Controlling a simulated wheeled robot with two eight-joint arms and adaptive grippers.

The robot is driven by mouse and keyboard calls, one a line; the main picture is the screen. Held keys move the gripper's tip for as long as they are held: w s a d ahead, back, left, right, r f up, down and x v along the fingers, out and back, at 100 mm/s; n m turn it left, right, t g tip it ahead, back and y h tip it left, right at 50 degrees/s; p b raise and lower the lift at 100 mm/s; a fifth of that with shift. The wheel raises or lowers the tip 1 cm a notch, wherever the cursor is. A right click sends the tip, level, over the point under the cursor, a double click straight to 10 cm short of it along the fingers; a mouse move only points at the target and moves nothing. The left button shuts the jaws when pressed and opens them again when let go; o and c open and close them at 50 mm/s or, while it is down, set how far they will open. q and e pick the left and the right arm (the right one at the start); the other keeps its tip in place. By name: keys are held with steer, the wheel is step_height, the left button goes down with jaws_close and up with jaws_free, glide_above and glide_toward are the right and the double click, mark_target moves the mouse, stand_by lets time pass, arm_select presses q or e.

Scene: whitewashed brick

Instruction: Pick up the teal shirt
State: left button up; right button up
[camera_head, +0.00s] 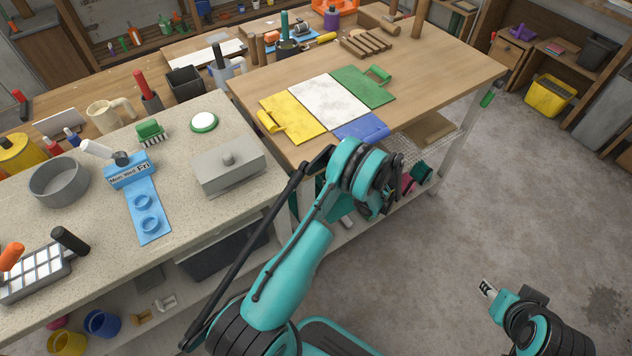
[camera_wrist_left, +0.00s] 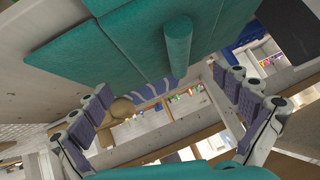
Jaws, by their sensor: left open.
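The teal shirt (camera_wrist_left: 125,45) fills the top of the left wrist view as broad flat panels, with a rolled piece (camera_wrist_left: 178,45) hanging down from them. My left gripper (camera_wrist_left: 162,85) is open, its two purple-padded fingers spread wide with nothing between them. The shirt is beyond the fingertips, and I see no contact. In the head view my left arm reaches under the wooden table and its wrist hides most of the gripper and the shelf there, so I cannot make out the shirt. My right gripper (camera_head: 488,288) is at lower right over the floor; its opening is unclear.
A speckled counter (camera_head: 95,215) with a grey box (camera_head: 228,170) stands left.

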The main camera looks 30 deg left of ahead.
mark_target(319, 181)
arm_select(q)
steer(key=b+x, duration=0.3)
steer(key=x, duration=0.3)
steer(key=shift+a+f, duration=0.25)
steer(key=shift+f, duration=0.05)
steer(key=shift+r, duration=0.15)
steer(key=shift+c, duration=0.3)
steer(key=c, duration=1.4)
